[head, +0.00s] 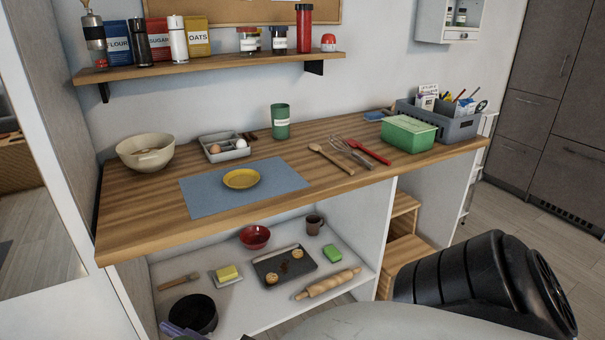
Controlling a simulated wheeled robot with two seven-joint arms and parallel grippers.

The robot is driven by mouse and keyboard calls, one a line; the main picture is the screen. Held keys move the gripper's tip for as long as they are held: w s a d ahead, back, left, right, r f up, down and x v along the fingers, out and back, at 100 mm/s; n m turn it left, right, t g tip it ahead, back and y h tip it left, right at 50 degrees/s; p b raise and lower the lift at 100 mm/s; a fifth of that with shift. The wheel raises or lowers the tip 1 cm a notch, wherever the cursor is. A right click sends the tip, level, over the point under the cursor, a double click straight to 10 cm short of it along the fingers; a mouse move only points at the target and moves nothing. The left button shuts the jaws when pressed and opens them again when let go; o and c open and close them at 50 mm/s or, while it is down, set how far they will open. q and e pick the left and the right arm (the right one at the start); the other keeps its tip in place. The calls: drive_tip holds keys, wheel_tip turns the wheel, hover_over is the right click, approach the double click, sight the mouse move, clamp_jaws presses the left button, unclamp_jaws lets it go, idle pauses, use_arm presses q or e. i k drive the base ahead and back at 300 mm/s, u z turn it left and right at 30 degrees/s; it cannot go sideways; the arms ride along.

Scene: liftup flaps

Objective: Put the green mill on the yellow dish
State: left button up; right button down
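The yellow dish (241,179) lies empty on a blue-grey mat (205,198) on the wooden counter. No green thing is clearly a mill. A green cylinder with a pale label (280,122) stands upright at the back of the counter, behind and to the right of the dish. On the wall shelf stand a black mill-like bottle (139,44), a white one (178,42) and a metal grinder (94,36). Neither of my grippers can be made out. A black part of my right arm fills the lower right.
The lower shelf holds a rolling pin (329,284) and a baking tray (299,276).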

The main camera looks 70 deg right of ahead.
sight(242, 180)
drive_tip(key=z, duration=1.3)
drive_tip(key=i, duration=0.15)
